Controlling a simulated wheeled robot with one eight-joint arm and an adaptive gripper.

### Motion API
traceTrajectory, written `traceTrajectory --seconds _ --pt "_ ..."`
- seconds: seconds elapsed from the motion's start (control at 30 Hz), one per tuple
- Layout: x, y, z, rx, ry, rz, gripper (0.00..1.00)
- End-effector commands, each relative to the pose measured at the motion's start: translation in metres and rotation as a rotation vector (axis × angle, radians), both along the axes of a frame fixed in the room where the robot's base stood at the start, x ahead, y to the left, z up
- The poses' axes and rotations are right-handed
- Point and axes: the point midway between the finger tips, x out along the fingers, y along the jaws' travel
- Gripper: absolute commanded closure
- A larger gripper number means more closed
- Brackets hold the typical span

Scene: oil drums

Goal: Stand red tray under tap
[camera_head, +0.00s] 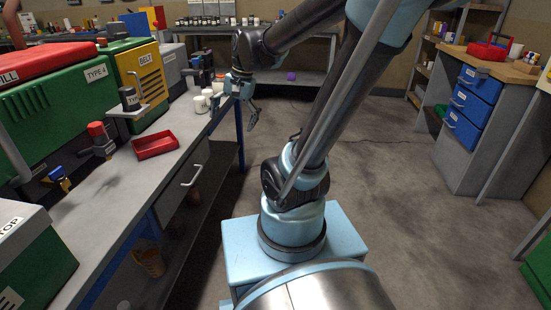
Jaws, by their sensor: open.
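A small red tray (156,146) lies flat on the grey workbench (95,215), near its right edge. A tap-like fitting with a red top (97,130) stands to its left, and the tray is beside it, not under it. A blue and yellow fitting (61,178) sits further left and nearer, and a black fitting (130,98) is behind the tray. Which one is the tap I cannot tell. My gripper (236,112) is open and empty, beyond the tray and to its right, at the bench's edge near some white cups.
White cups (201,104) stand on the bench behind the tray. Green (70,85) and yellow (140,75) machine-like boxes line the bench's left side. A blue-drawer cabinet (470,105) stands at the right. The floor (370,160) between is open.

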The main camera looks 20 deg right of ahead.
Motion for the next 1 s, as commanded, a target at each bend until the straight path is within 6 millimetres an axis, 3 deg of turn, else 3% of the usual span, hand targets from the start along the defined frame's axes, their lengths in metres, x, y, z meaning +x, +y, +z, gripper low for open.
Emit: traceTrajectory --seconds 0.2,0.5,0.7,1.0 --pt "-0.045 -0.047 -0.024 -0.096 -0.084 0.157 0.00" --pt "-0.099 -0.097 -0.066 -0.239 -0.160 0.383 0.00" --pt "-0.118 -0.113 -0.085 -0.298 -0.177 0.479 0.00" --pt "-0.122 -0.116 -0.090 -0.314 -0.180 0.508 0.00"
